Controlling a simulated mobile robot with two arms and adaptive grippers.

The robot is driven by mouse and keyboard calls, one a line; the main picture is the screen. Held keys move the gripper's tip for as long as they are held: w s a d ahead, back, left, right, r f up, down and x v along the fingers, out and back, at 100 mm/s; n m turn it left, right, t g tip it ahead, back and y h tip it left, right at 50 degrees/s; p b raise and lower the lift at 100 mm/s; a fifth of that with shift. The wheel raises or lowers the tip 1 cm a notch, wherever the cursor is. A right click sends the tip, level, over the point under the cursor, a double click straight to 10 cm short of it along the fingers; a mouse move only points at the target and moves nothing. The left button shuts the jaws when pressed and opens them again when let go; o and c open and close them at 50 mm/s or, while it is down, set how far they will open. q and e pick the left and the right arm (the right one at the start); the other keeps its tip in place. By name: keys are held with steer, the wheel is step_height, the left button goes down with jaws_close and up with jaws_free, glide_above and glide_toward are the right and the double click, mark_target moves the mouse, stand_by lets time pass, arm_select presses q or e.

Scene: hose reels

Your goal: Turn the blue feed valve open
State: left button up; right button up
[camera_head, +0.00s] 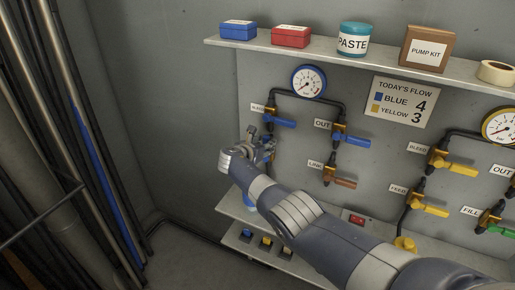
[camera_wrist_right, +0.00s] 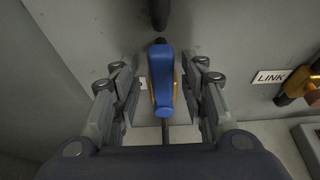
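The blue feed valve's handle (camera_wrist_right: 161,78) shows in the right wrist view, upright in the picture, with brass parts on both sides of it. My right gripper (camera_wrist_right: 160,92) is open, with one finger on each side of the handle and a visible gap on both sides. In the head view, my right gripper (camera_head: 262,146) is at the lower left of the panel and hides most of this valve. A white label behind the left finger in the wrist view is mostly covered. My left gripper is not in view.
A blue bleed valve (camera_head: 279,122) is just above my right gripper; the blue out valve (camera_head: 352,138) and the link valve (camera_head: 343,182) are to its right. A shelf (camera_head: 380,57) with boxes runs above. Pipes (camera_head: 85,130) stand at the left, with free room between.

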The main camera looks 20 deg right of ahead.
steer(key=v, duration=1.1)
steer(key=shift+s+r, duration=0.15)
steer(key=shift+s, duration=0.05)
steer(key=shift+a, duration=0.1)
